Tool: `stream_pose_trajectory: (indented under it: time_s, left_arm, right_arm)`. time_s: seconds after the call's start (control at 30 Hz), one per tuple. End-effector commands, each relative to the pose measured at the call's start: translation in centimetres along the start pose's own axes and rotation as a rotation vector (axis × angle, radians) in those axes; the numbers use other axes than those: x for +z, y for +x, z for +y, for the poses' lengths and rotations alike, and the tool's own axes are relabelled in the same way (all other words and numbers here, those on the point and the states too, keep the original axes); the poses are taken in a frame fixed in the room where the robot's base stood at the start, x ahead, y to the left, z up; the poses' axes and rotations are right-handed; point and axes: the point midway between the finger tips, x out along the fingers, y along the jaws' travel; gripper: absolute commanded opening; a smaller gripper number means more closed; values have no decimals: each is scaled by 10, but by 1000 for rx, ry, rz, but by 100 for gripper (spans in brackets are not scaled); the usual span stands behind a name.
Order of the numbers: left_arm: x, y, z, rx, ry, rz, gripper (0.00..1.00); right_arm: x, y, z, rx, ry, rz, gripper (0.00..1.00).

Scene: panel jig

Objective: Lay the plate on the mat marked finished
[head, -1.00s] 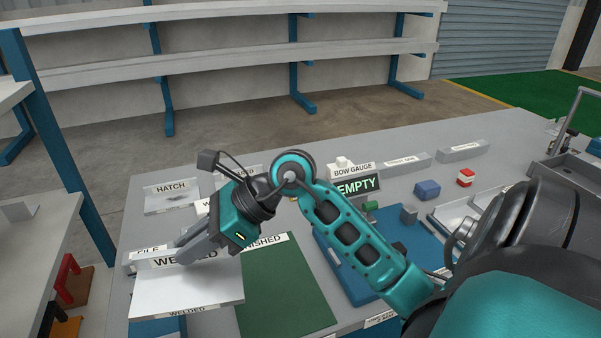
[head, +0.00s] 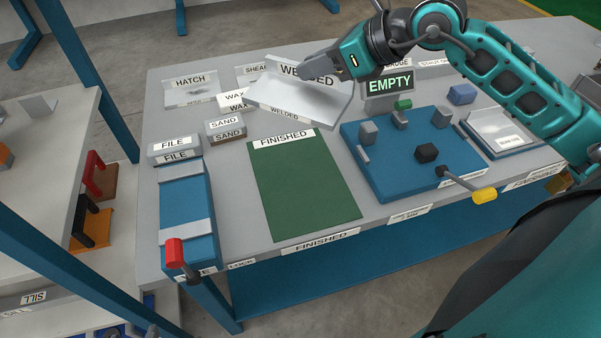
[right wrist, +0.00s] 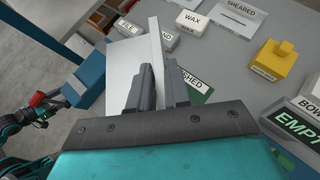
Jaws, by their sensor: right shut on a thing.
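The plate (head: 298,98) is a light grey bent sheet with a raised flange, and it carries WELDED labels. My right gripper (head: 308,76) is shut on its raised flange and holds it above the back of the bench, beyond the finished mat. In the right wrist view the plate (right wrist: 122,66) runs up from between the jaws. The green mat (head: 305,190) marked FINISHED lies flat and bare on the bench, nearer the front edge. Part of my left arm (right wrist: 12,132) shows at the lower left of the right wrist view; its jaws cannot be made out.
A blue fixture (head: 400,170) with blocks and a yellow-handled clamp stands right of the mat. A blue jig (head: 187,205) with a red handle (head: 174,252) stands left. FILE (head: 175,150) and SAND (head: 225,128) blocks sit behind. An EMPTY sign (head: 389,84) stands close right of the plate.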

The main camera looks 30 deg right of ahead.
Motion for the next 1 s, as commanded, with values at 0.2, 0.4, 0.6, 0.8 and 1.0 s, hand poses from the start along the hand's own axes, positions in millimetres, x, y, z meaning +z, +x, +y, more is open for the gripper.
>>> stream_pose_trajectory:
  time_s: [0.2,0.4,0.6,0.8,1.0]
  left_arm:
    - [2,1,0,0,0,-1,62]
    - [5,3,0,1,0,-1,62]
    - [9,6,1,1,-1,-2,62]
    - [11,7,1,0,-1,-2,62]
    - [13,8,1,0,-1,-2,62]
  right_arm:
    - [-28,19,-1,-2,13,-1,0]
    - [-70,48,-2,-3,12,-3,0]
    - [-108,74,-3,-4,9,-4,0]
    - [-125,86,-3,-5,5,-6,0]
    - [-137,94,-4,-5,7,-5,0]
